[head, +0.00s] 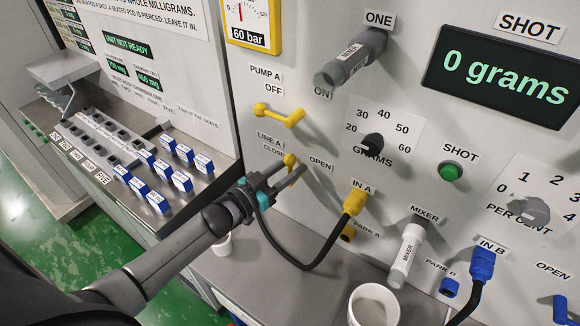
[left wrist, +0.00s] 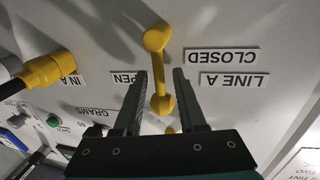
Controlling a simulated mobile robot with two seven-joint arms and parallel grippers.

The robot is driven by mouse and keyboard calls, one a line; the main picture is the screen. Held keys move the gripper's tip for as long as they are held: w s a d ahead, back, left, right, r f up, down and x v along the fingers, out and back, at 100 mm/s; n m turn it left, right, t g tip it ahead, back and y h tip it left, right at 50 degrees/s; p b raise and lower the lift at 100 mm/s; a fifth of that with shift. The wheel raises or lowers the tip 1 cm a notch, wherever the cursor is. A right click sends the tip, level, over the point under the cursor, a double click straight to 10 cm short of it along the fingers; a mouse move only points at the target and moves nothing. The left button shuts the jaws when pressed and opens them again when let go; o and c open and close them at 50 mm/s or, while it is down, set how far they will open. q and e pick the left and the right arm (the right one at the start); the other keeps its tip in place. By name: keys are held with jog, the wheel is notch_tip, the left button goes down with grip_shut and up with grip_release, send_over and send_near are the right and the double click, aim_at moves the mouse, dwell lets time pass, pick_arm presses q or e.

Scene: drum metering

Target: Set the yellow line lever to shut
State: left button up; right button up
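The yellow line A lever (head: 290,160) is on the panel between the labels CLOSED and OPEN, mostly hidden behind my left gripper (head: 291,174) in the head view. In the left wrist view the lever (left wrist: 157,70) is a yellow bar with a round knob at each end. Its CLOSED label (left wrist: 221,55) is right of it and its OPEN label (left wrist: 124,77) left, both upside down. My left gripper's fingers (left wrist: 159,72) are open on either side of the bar, with visible gaps. My right gripper is not in view.
The yellow pump A lever (head: 279,115) is just above. The yellow IN A plug (head: 354,201) with its black cable hangs right and below my gripper. A grey handle (head: 350,60) sticks out above. A white cup (head: 374,303) stands on the ledge below.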

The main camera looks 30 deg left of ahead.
pick_arm(q)
grip_shut()
dwell(1.2)
